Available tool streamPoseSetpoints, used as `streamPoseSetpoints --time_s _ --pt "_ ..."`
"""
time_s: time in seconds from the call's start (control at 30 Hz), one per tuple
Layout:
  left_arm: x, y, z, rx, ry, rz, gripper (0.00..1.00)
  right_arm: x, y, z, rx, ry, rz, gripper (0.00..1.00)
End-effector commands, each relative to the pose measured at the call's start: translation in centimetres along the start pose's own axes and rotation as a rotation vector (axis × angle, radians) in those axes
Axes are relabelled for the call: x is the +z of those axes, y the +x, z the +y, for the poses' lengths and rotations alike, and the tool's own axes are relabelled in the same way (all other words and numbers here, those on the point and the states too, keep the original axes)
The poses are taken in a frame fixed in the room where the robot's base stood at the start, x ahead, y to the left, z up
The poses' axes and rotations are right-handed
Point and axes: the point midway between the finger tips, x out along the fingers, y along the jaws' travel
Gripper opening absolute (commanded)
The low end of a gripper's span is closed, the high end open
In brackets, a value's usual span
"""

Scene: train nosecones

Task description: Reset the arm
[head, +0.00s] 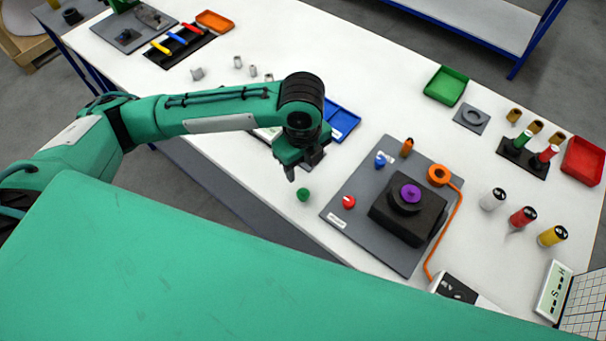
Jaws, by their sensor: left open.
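My left gripper (301,166) hangs at the end of the green left arm, which reaches in from the left over the white table (300,45). Its jaws point down and are open, and I see nothing held in them. A small green cap-like piece (303,194) lies on the table just below the gripper, apart from it as far as I can tell. A grey board (345,240) to the right carries a black block (408,215) with a purple knob (410,193). My right gripper is not in view.
A red piece (348,201), a blue piece (380,159) and an orange ring (439,174) are at the board. A blue tray (343,119) lies behind the gripper. A green tray (446,86) and a red tray (583,161) stand farther right, with several small cylinders nearby.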

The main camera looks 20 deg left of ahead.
Motion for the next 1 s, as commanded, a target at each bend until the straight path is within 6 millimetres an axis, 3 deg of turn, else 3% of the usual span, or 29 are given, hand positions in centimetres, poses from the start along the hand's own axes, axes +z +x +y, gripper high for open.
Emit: streamPoseSetpoints --time_s 0.17,0.7,0.87,1.0 --pt "0.0 -0.8 0.0 -0.001 0.0 0.001 0.51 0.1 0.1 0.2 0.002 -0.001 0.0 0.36" --pt "-0.1 -0.7 0.0 -0.002 -0.003 0.003 0.51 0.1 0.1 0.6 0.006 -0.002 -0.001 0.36" --pt "-1.7 -0.1 -0.1 -0.039 -0.047 0.041 0.51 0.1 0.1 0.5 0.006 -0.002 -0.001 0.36" --pt "-4.2 0.7 -0.5 -0.109 -0.152 0.115 0.51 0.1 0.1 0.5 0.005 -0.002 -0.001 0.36"
